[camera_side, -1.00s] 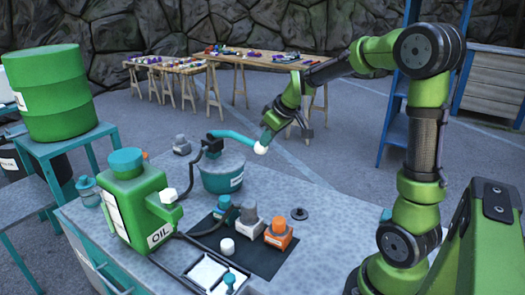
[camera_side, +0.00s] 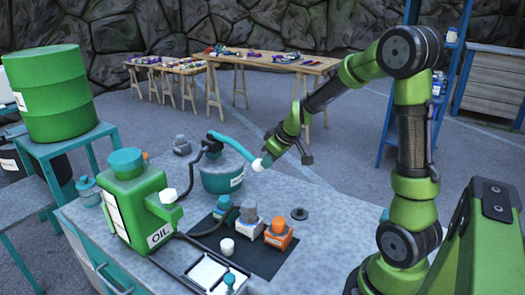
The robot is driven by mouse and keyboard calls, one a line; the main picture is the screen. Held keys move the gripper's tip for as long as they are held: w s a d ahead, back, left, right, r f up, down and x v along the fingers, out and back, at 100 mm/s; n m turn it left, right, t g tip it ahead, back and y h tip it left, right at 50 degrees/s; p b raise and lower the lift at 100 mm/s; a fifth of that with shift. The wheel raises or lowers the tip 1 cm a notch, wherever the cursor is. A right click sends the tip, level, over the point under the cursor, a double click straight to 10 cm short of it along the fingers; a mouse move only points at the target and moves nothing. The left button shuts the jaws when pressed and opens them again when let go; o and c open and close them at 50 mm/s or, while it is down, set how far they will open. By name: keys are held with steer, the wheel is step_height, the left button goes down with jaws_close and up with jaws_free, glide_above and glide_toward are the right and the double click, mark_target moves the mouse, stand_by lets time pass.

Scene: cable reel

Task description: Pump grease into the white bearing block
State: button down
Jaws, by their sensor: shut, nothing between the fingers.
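The grease pump is a teal pot (camera_side: 222,178) with a teal lever (camera_side: 232,145) that slopes down to the right and ends in a white knob (camera_side: 258,165). My gripper (camera_side: 266,161) is shut with nothing held, at the knob and seemingly touching it from above. The white bearing block (camera_side: 246,226) with a grey top stands on a black mat (camera_side: 262,262), between a teal block (camera_side: 222,208) and an orange block (camera_side: 279,236). A dark hose (camera_side: 205,232) runs over the bench to the blocks; which block its end is on is hard to tell.
A green oil can (camera_side: 136,208) stands left of the pot. A white cap (camera_side: 227,247) and a white tray (camera_side: 208,275) are at the front. A dark disc (camera_side: 299,214) lies right of the mat. The bench right of the pot is clear.

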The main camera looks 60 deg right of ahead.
steer(key=shift+a+f, duration=0.15)
steer(key=shift+f, duration=0.25)
steer(key=s+a+r, duration=0.1)
steer(key=s+r, duration=0.8)
steer(key=s, duration=0.1)
steer(key=shift+s+r, duration=0.2)
steer(key=shift+s, duration=0.2)
steer(key=shift+a, duration=0.15)
